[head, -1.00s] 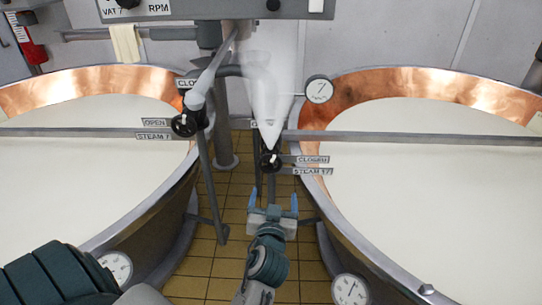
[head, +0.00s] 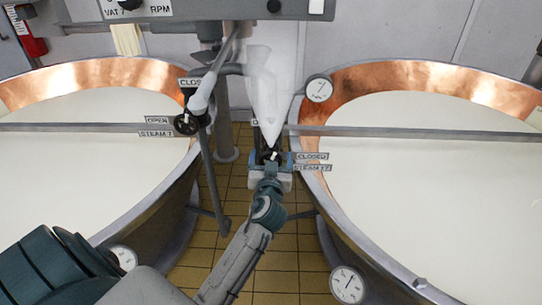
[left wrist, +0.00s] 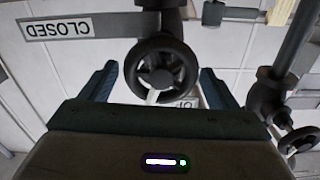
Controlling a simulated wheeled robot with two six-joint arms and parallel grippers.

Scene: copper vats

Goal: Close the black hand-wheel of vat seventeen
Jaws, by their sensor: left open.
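The black hand-wheel (head: 268,153) of vat seventeen is on a pipe between the two vats, left of the plates "CLOSED" (head: 312,156) and "STEAM 17" (head: 313,168). My left gripper (head: 270,159) is open, with one finger on each side of the wheel. In the left wrist view the wheel (left wrist: 160,68) lies between the spread fingers, with gaps visible. Its white pointer (left wrist: 152,97) points down in that picture, near a partly hidden plate beginning "O" (left wrist: 186,103). The upside-down "CLOSED" plate (left wrist: 72,27) is at upper left. My right gripper is out of view.
Vat seventeen (head: 312,200) is at right and another vat (head: 180,205) at left, both full of white liquid. The steam 7 hand-wheel (head: 186,124) is close by on the left. Tiled floor shows between.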

